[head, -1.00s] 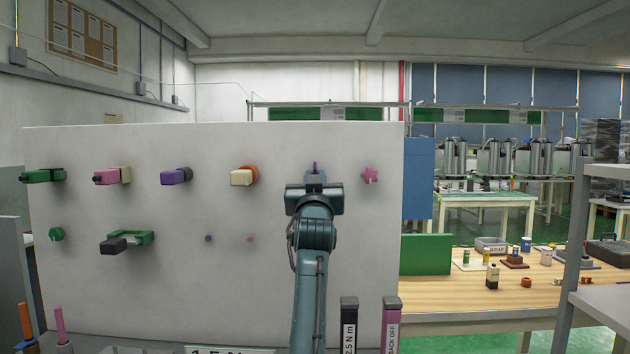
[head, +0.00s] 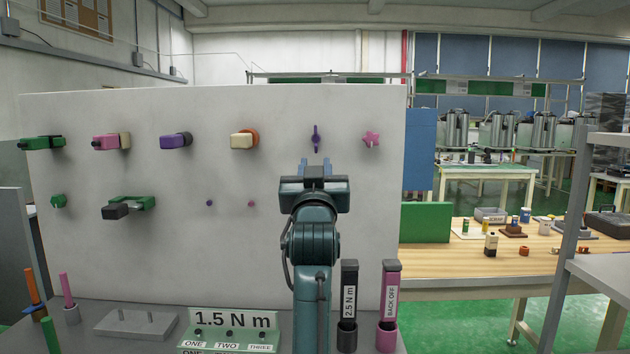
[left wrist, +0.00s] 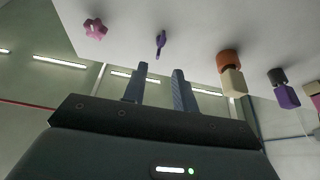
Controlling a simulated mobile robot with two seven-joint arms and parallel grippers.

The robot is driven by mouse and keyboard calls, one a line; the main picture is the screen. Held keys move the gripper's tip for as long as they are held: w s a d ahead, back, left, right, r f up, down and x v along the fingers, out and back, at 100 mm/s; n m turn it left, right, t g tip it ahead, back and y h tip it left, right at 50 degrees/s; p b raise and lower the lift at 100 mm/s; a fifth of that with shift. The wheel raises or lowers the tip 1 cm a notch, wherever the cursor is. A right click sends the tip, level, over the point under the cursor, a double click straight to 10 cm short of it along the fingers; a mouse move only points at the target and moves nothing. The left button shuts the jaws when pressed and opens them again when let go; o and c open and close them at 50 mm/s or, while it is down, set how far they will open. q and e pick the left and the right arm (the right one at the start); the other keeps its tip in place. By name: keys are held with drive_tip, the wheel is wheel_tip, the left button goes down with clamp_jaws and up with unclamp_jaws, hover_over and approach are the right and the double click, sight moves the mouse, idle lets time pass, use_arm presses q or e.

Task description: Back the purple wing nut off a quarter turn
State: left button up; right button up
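The purple wing nut (head: 316,139) sits on the upright white panel, its wings close to vertical in the head view. It also shows in the left wrist view (left wrist: 160,43), beyond the fingertips. My left gripper (head: 315,164) is open and empty, just below the wing nut in the head view. In the left wrist view its two fingers (left wrist: 157,68) stand apart with a clear gap, and the wing nut is not between them. My right gripper is in neither view.
The panel (head: 230,250) also carries a pink star knob (head: 371,139) right of the wing nut and a cream-and-orange fitting (head: 244,139) left of it. Below stand a black "2.5 N m" tool (head: 349,290), a pink "BACK OFF" tool (head: 391,285) and a "1.5 N m" sign (head: 232,319).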

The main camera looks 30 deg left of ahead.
use_arm(q)
drive_tip(key=shift+v, duration=1.4)
